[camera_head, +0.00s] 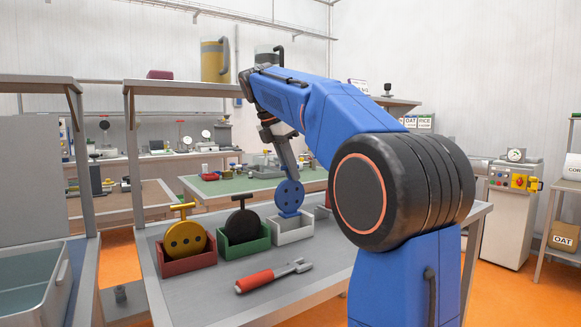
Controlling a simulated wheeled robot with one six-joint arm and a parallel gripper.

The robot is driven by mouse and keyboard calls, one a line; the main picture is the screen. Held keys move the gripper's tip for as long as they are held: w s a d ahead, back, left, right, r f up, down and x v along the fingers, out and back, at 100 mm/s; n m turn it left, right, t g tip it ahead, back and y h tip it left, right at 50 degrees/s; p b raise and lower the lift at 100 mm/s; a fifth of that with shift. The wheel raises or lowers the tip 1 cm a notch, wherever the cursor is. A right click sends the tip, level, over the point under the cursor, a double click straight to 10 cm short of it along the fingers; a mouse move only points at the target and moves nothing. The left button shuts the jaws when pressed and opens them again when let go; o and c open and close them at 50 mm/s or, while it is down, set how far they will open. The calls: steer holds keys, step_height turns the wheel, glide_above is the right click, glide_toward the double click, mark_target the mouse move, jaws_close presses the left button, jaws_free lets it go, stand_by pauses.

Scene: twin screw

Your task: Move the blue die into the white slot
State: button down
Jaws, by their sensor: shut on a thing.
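The blue die (289,195) is a round blue disc with dark holes and a narrow foot. It stands upright over the white slot (293,236), an open white box on the grey workbench. Its foot overlaps the slot's opening in the picture; I cannot tell whether it touches the slot's floor or hangs just above. My gripper (290,172) is shut on the top of the blue die. The fingertips are small and partly hidden behind the die. My blue arm reaches in from the right and covers the bench to the right of the slot.
Left of the white slot, a green box (246,245) holds a black die (242,226), and a red box (189,265) holds a yellow die (185,239). A red-handled tool (255,281) lies in front. The bench's front is otherwise mostly clear. Shelf posts stand at the left.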

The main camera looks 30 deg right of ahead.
mark_target(288, 179)
steer(key=shift+f, duration=3.15)
steer(key=c, duration=1.7)
jaws_free()
steer(key=v, duration=1.7)
steer(key=shift+r, duration=0.2)
